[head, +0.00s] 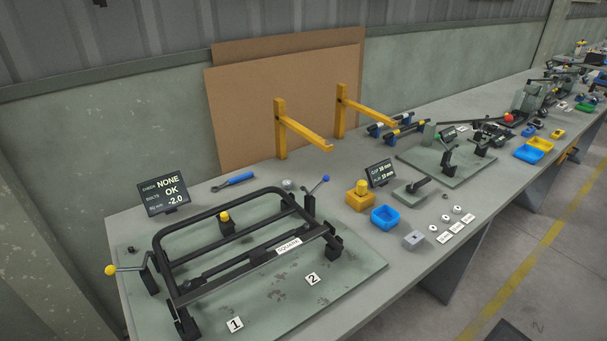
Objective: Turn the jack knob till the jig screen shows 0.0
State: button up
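The jig screen (163,194) stands at the back left of the bench and reads "NONE", "OK" and "-2.0". A black tubular frame (185,225) lies on the green jig plate (345,275), with a white label on its near bar. A yellow knob (225,216) sits on a black block (228,228) inside the frame; it looks like the jack knob, but I cannot read a label on it. My gripper is not in view.
Levers with a yellow ball (110,270) and a blue ball (326,178) flank the frame. A blue-handled tool (236,179) lies behind. Yellow brackets (281,130) rise at the back. A yellow block (360,197) and blue bin (385,217) stand right. The plate's front right is clear.

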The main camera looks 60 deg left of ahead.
aim_at(287, 184)
jog(key=i, duration=1.55)
jog(key=u, duration=3.25)
